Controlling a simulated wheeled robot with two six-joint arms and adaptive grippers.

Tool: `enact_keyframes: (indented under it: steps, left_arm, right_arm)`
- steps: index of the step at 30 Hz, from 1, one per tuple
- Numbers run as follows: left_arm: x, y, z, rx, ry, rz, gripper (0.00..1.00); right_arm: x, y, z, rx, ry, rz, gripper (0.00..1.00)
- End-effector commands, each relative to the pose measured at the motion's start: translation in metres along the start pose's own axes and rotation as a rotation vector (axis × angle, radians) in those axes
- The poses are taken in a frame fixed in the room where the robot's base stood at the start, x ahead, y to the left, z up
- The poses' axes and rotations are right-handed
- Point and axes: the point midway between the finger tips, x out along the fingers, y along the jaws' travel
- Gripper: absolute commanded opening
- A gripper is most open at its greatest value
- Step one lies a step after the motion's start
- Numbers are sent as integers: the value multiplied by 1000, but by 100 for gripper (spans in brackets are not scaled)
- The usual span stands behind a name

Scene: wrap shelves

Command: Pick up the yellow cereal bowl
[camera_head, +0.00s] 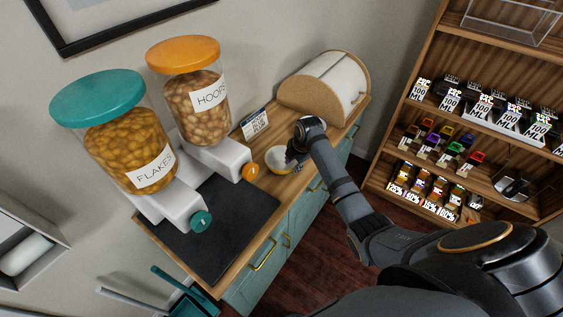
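The yellow cereal bowl (277,161) is small, with a pale inside and a yellowish outside. It sits on the wooden counter right of the cereal dispensers. My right gripper (291,163) is at the bowl's right side, close to its rim. The gripper is dark and small in the view, and its fingers partly overlap the bowl. I cannot tell whether they touch it or how far they are open. My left gripper does not show.
Two cereal dispensers, flakes (131,150) and hoops (193,92), stand left of the bowl by a dark mat (222,224). A small sign (255,124) and a bread box (325,88) stand behind. A stocked wooden shelf (398,120) is at the right.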

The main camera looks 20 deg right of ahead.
Motion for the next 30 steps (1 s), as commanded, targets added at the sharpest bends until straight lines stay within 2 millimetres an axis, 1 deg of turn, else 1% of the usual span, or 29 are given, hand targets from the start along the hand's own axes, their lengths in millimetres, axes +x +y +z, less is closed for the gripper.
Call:
enact_keyframes:
  steps: [1,2,3,6,9,13,14,18,21,30]
  left_arm:
    - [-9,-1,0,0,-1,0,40]
    - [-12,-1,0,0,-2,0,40]
    - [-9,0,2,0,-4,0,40]
    - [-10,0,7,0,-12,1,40]
    - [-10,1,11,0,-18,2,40]
    - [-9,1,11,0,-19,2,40]
    - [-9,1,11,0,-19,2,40]
    - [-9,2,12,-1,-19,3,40]
    - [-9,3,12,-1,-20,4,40]
    - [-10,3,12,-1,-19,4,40]
  right_arm:
    - [5,0,-1,1,3,-4,32]
    - [10,-2,-2,1,4,-4,32]
    - [19,-1,-1,1,3,-3,32]
    - [30,-2,-1,1,1,-1,32]
    - [33,-2,0,0,0,0,32]
    - [33,-2,0,-1,0,0,32]
    - [33,-2,0,-1,0,0,31]
    - [33,-2,0,0,0,0,12]
    - [33,-2,0,0,0,0,0]
    - [32,-1,0,0,0,2,0]
